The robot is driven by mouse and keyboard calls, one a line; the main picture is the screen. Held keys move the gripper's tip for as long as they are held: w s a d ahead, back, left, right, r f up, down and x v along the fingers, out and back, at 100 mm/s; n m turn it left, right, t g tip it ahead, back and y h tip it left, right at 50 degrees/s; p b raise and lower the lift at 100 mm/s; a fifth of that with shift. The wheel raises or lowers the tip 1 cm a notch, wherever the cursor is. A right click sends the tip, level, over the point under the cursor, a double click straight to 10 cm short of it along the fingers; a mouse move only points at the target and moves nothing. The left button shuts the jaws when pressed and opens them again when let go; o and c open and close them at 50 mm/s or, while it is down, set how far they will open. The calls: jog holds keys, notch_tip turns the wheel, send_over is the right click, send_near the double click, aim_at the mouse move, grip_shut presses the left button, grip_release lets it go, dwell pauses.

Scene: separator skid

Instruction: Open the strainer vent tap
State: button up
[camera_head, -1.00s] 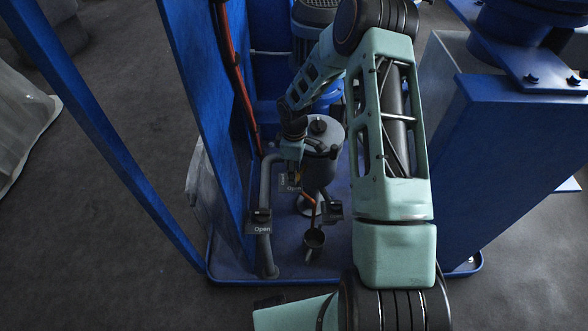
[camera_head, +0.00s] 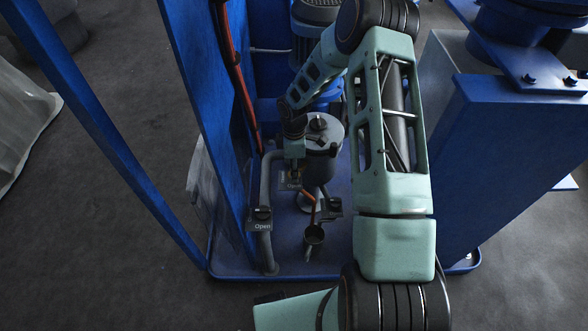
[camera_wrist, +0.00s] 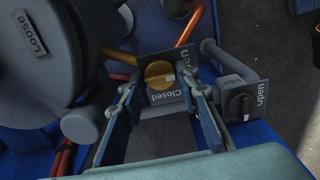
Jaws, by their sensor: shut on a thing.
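The vent tap is an orange-yellow knob (camera_wrist: 158,73) with a white mark, on a grey plate (camera_wrist: 166,96) lettered "Closed" below it and partly hidden lettering at its right. In the wrist view the knob's white mark points right, between the two labels. My gripper (camera_wrist: 160,84) has a finger on either side of the knob and is shut on it. In the head view my gripper (camera_head: 294,160) reaches down beside the grey strainer pot (camera_head: 322,145), and mostly hides the tap.
A black knob (camera_wrist: 240,103) on a plate reading "Open" sits close at the right in the wrist view. A grey lid marked "LOOSE" (camera_wrist: 33,32) is at the left. A blue frame wall (camera_head: 205,110) rises at the left.

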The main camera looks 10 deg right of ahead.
jog(key=o, duration=1.2)
jog(key=shift+c, duration=0.2)
notch_tip(320, 180, up, 12)
